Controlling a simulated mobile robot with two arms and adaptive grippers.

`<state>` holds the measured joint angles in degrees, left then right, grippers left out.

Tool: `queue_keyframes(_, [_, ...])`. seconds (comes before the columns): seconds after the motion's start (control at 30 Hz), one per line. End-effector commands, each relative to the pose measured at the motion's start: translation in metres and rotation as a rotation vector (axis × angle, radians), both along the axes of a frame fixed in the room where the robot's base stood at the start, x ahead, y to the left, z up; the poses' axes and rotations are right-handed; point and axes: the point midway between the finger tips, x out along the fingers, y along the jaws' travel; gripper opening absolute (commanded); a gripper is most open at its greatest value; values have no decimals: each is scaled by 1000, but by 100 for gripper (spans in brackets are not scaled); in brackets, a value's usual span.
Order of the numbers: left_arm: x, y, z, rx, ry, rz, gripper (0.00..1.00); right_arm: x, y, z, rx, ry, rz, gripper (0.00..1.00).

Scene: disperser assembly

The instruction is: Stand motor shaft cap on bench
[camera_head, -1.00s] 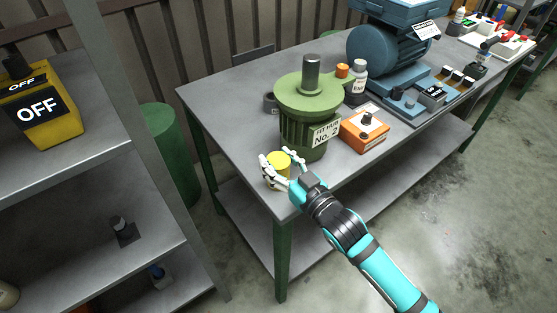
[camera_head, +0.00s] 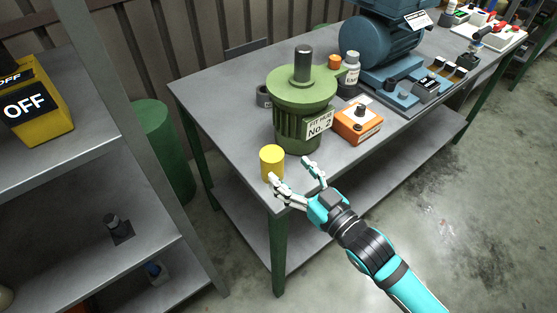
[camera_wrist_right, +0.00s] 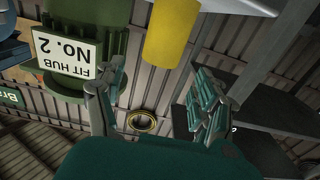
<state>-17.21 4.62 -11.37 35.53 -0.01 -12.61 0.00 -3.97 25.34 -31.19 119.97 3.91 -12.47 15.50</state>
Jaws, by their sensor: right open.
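The motor shaft cap appears to be the yellow cylinder (camera_head: 271,163). It stands upright on the grey bench (camera_head: 222,112) near its front left corner. It also shows at the top of the right wrist view (camera_wrist_right: 169,32), beyond the fingers. My right gripper (camera_head: 295,183) is open and empty, in front of the cap and apart from it. The green motor (camera_head: 300,105), with a bare grey shaft (camera_head: 303,62) pointing up and a "FIT HUB No. 2" label, stands just behind the cap. My left gripper is not in view.
An orange box (camera_head: 357,122) with a black knob sits right of the motor. A grey bottle (camera_head: 349,74) and a big blue motor (camera_head: 379,45) stand farther back. A shelf with a yellow OFF box (camera_head: 35,115) is at left.

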Motion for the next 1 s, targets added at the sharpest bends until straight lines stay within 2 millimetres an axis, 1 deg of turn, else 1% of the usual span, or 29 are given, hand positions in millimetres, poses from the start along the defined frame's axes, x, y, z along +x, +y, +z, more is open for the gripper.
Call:
queue_keyframes(0.03, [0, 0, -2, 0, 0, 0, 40, -9, -7, -2, -2, 2, 0, 71])
queue_keyframes(0.1, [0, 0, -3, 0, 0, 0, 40, -19, -14, -2, -2, 2, 1, 71])
queue_keyframes(0.2, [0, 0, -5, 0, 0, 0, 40, -29, -21, -2, -1, 3, 0, 71])
queue_keyframes(0.3, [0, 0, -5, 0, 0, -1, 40, -35, -26, 0, 0, 1, 0, 71])
queue_keyframes(0.63, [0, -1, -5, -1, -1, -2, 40, -37, -27, 1, 1, -1, 0, 71])
queue_keyframes(0.73, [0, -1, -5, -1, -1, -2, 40, -37, -28, -2, -6, 10, -9, 71])
queue_keyframes(0.77, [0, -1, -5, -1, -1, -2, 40, -37, -29, -3, -12, 21, -17, 71])
queue_keyframes(0.87, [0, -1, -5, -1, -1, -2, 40, -37, -38, -18, -55, 95, -71, 71])
queue_keyframes(0.97, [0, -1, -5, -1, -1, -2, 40, -43, -55, -43, -133, 228, -154, 71])
queue_keyframes(1.0, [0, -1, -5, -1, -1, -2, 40, -47, -63, -54, -164, 286, -187, 71])
